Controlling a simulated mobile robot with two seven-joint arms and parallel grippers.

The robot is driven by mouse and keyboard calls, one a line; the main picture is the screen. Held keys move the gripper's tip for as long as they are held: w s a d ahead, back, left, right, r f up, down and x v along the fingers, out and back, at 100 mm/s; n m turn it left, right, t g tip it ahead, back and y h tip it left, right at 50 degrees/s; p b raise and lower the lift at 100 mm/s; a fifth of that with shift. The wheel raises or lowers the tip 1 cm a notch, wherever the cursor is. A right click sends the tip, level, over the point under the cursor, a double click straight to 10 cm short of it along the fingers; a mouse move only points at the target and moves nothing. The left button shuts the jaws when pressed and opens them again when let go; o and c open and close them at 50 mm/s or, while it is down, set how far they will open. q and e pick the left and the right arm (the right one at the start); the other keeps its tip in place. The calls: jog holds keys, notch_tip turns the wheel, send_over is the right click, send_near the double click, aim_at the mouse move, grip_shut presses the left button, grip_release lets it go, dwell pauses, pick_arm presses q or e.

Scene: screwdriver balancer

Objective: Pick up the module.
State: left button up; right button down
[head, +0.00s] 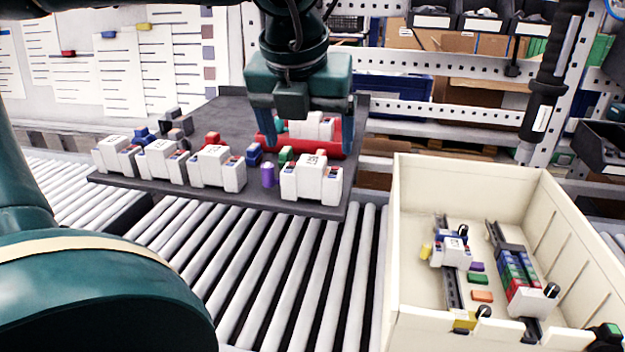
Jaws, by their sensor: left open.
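Several white modules stand on a dark grey tray (230,198) over the roller conveyor. In a row along its front are white modules at the left (115,153), beside it (162,158), in the middle (217,168) and at the right (311,178). Another white module (312,127) stands farther back, by a red piece (330,143). My left gripper (305,138) is open and points down over the back right of the tray, its fingers on either side of that rear module and the red piece. Contact cannot be told. My right gripper is not in view.
A cream bin (410,215) stands right of the conveyor (290,265), holding rails with modules and loose coloured blocks. Small blue, green, purple and red blocks lie among the tray's modules. A black hanging screwdriver (546,95) is at the upper right.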

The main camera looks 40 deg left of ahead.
aim_at(312, 160)
pick_arm(q)
jog(key=x, duration=0.5)
jog(key=shift+w+d+f, duration=0.1)
jog(key=shift+f, duration=0.25)
jog(key=shift+c, duration=0.2)
jog(key=c, duration=0.7)
